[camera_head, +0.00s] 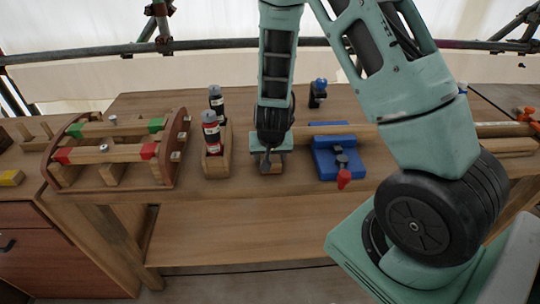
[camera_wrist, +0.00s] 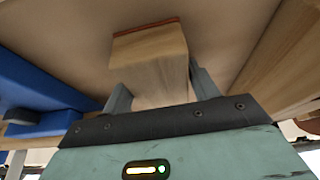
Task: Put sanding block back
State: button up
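The sanding block (camera_wrist: 150,58) is a pale wooden block with a thin red-brown layer along its far edge. In the wrist view it sits between the two fingers of my gripper (camera_wrist: 162,95), which appear to press on its sides. In the head view my gripper (camera_head: 267,158) points down at the middle of the workbench, and the block (camera_head: 274,168) shows partly below it, near the bench top. I cannot tell whether its underside touches the bench.
A blue vise (camera_head: 337,160) with a red handle tip stands right, clamping a long wooden bar. A wooden rack (camera_head: 113,175) with red and green marked bars stands farther left. The front bench strip is clear.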

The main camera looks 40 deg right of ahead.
jog(key=shift+o, duration=0.9)
jog(key=shift+r, duration=0.5)
jog(key=p+v, duration=0.4)
jog(key=v, duration=0.7)
jog(key=s+a+r+n+g+y, duration=0.1)
jog(key=s+a+r+n+y, duration=0.15)
jog(key=a, duration=0.55)
jog(key=s+a+r+n+y, duration=0.2)
jog(key=s+a+r+n, duration=0.15)
jog(key=a, duration=0.55)
jog(key=s+a+r+n+g, duration=0.1)
jog(key=s+r+n, duration=0.1)
jog(key=s, duration=0.3)
jog(key=s+a+r+n+g+h, duration=0.1)
jog(key=s+a+r+n, duration=0.1)
jog(key=s+n, duration=0.1)
jog(key=s+a+r+n, duration=0.2)
jog(key=s+n, duration=0.1)
jog(key=s, duration=0.3)
jog(key=shift+s+n+g, duration=0.3)
jog(key=shift+s+g, duration=0.05)
jog(key=shift+g, duration=0.05)
jog(key=shift+r, duration=0.1)
